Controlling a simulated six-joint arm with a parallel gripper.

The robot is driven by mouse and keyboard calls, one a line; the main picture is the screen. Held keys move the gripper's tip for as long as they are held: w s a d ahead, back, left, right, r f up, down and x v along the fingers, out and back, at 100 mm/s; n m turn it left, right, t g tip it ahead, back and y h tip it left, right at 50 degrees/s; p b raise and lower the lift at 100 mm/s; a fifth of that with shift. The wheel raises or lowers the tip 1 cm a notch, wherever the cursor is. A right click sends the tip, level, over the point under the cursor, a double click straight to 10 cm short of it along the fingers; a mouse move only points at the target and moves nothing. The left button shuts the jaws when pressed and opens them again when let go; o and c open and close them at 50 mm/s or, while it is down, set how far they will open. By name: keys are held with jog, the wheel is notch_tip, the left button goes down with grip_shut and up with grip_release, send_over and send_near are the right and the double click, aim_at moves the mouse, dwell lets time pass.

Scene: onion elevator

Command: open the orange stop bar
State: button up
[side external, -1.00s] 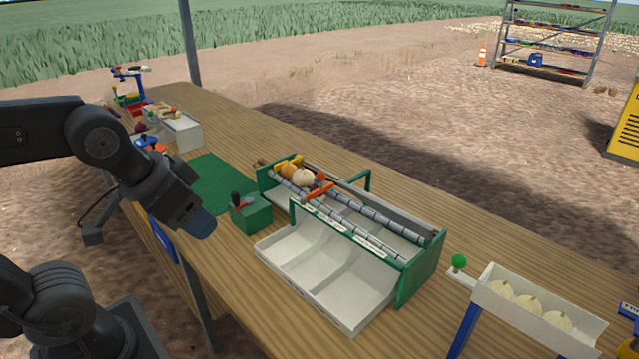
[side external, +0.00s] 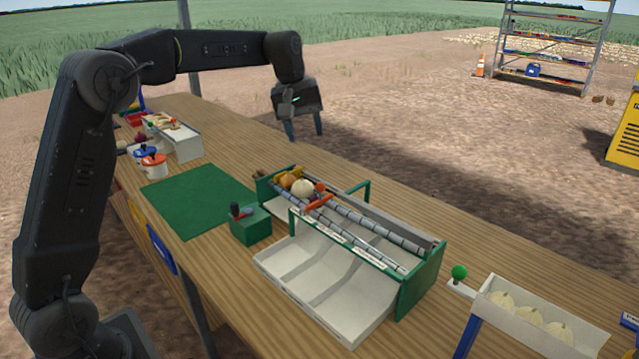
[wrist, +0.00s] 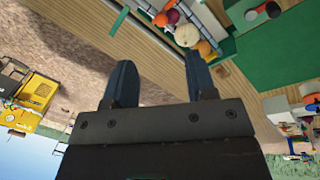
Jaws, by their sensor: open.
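The orange stop bar (side external: 319,201) lies across the grey rollers of the green-framed onion elevator (side external: 417,286), with a red-orange knob at its upper end. Several onions (side external: 302,188) and a yellow piece rest on the rollers to the left of the bar. My gripper (side external: 305,136) hangs fingers down above the far edge of the table, up and behind the elevator, apart from the bar. Its two fingers are spread and empty. The wrist view shows the gripper (wrist: 158,75) with its fingers apart, and onions (wrist: 187,36) on the elevator beyond them.
A green box with a dark lever (side external: 250,224) stands left of the elevator, near a green mat (side external: 200,200). A tray of pale onions (side external: 541,311) and a green knob (side external: 459,272) are at the right.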

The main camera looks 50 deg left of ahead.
jog(key=shift+n, duration=0.6)
jog(key=x, duration=0.5)
jog(key=w+a+x, duration=0.1)
jog(key=x, duration=0.5)
jog(key=w+a+x, duration=0.1)
jog(key=x, duration=0.4)
jog(key=shift+w+f, duration=0.1)
jog(key=shift+f, duration=0.1)
grip_shut()
